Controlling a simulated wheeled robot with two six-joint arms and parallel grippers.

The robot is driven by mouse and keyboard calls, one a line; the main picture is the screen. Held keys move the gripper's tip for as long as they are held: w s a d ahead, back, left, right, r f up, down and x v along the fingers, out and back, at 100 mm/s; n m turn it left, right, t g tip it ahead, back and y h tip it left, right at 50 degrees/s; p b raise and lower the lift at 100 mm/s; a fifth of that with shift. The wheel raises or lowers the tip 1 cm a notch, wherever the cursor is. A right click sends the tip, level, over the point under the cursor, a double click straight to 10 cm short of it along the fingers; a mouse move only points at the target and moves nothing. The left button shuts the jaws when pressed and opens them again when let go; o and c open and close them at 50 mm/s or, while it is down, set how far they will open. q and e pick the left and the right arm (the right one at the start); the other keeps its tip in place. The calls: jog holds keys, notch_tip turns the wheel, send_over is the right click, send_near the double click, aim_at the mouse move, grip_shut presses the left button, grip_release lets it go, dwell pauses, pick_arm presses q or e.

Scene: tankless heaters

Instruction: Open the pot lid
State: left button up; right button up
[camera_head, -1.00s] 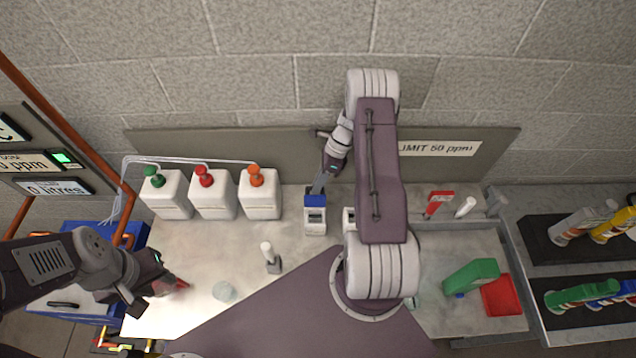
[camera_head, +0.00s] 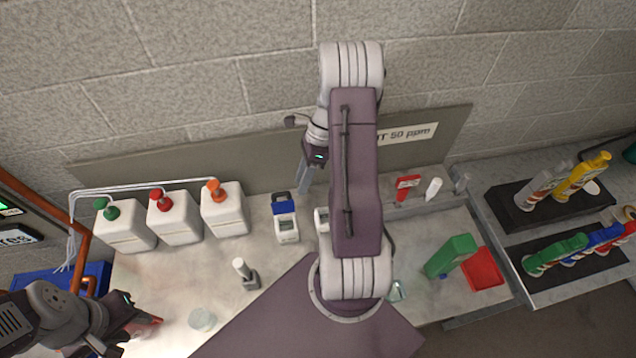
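No cooking pot shows clearly. A small white device with a blue top (camera_head: 285,220) stands upright on the bench; a dark piece shows at its upper end. A small pale glass-like vessel (camera_head: 203,319) stands at the front left. My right gripper (camera_head: 303,178) points down just behind and right of the blue-topped device, apart from it in the picture; its grey fingers overlap, so their opening is unclear. My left gripper (camera_head: 148,326) is low at the front left by a red item, and I cannot tell whether it grips it. My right arm hides part of the bench.
White bottles with green, red and orange caps (camera_head: 172,218) stand at the back left. A small upright white-topped stand (camera_head: 245,274) is mid-bench. A green box (camera_head: 450,256) and a red tray (camera_head: 482,268) are at the right. Black racks (camera_head: 540,200) hold several bottles further right.

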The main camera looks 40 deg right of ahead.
jog(key=s+r, duration=0.1)
jog(key=s+d+r, duration=0.1)
jog(key=s, duration=0.1)
jog(key=s+d+r, duration=0.1)
jog(key=shift+s+b, duration=0.35)
jog(key=a+f+n+h+b, duration=0.2)
jog(key=a+n, duration=0.6)
jog(key=n, duration=0.4)
jog(key=s+a+f+n+t+h+b, duration=0.1)
jog(key=a+f+n+h+b, duration=0.2)
jog(key=a+n, duration=0.5)
jog(key=f+n+b, duration=0.1)
jog(key=n, duration=0.3)
jog(key=shift+a+n+t+b, duration=0.2)
jog(key=shift+n+t+b, duration=0.1)
jog(key=shift+n, duration=0.1)
